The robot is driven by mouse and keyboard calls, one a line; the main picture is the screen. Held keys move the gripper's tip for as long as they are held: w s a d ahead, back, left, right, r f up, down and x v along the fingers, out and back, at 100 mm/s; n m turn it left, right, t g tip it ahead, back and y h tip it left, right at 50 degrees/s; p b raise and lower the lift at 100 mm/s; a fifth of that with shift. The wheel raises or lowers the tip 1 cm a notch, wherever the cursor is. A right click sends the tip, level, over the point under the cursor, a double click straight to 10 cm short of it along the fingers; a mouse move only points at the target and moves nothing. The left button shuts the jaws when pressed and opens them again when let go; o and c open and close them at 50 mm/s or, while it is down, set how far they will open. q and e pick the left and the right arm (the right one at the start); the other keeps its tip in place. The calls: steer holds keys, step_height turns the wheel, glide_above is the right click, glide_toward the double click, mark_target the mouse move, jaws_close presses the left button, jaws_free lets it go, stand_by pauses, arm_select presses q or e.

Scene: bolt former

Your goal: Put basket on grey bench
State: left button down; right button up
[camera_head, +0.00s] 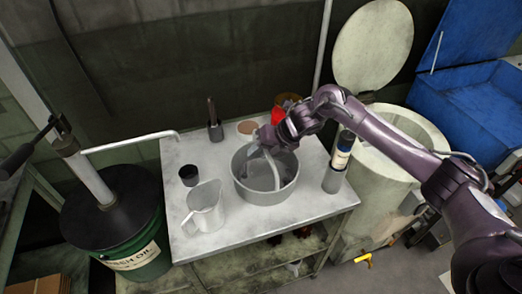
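The basket (262,192) is a round grey metal pan with a handle (272,168) arching up over its opening. It is on or just above the pale grey bench (240,235), right of the middle of its top; I cannot tell if it touches. My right gripper (259,146) is at the top of the handle, over the basket's far rim. Its fingers are small and dark here, so I cannot tell whether they are closed on the handle. My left gripper is out of view.
A clear jug (206,208), a black cup (189,176), a dark upright tool (214,122), a brown-topped tub (247,128), a red container (287,103) and a bottle (338,163) surround the basket. A green oil drum (140,245) stands left, a pale lidded bin (385,170) right.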

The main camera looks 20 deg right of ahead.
steer(key=b+v, duration=0.3)
steer(key=v, duration=0.9)
steer(key=shift+s+f, duration=0.1)
